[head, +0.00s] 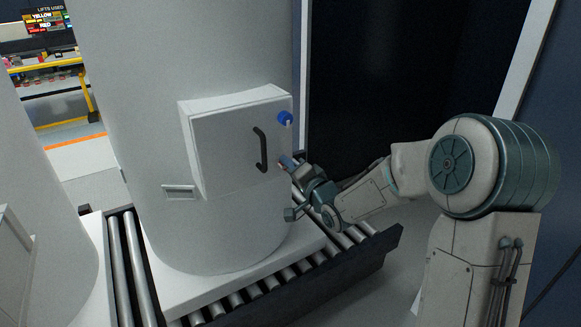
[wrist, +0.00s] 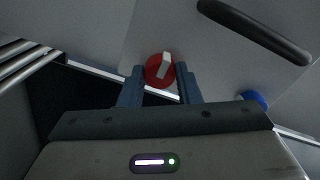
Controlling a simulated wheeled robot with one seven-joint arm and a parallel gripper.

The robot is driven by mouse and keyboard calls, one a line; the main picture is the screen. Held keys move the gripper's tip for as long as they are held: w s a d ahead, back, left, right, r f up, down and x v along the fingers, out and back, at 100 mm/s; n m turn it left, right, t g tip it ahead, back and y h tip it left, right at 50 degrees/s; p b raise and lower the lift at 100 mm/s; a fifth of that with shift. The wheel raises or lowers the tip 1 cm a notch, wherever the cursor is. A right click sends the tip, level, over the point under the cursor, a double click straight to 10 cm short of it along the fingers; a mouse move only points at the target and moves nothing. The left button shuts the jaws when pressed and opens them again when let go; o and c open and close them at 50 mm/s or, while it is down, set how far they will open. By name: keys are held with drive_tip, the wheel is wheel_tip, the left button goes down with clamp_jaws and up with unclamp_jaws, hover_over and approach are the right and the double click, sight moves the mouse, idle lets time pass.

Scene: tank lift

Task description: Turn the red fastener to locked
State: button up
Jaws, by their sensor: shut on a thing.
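The red fastener (wrist: 154,72) is a round red knob with a white bar across it, on the face of the white box door. In the wrist view my gripper (wrist: 160,80) has its two fingers on either side of the knob, shut on it. The white bar stands nearly upright, tilted a little to the right at its top. In the head view my gripper (head: 284,160) reaches the right edge of the box (head: 225,150) on the tank, and it largely hides the red fastener there.
A blue fastener (head: 285,118) sits above on the same door edge; it also shows in the wrist view (wrist: 254,98). A dark handle (head: 261,150) is on the door. The white tank (head: 200,60) stands on a roller conveyor (head: 270,290) with a dark side rail.

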drive_tip(key=o, duration=1)
drive_tip(key=v, duration=1.3)
drive_tip(key=shift+s+d, duration=0.25)
drive_tip(key=shift+s, duration=0.1)
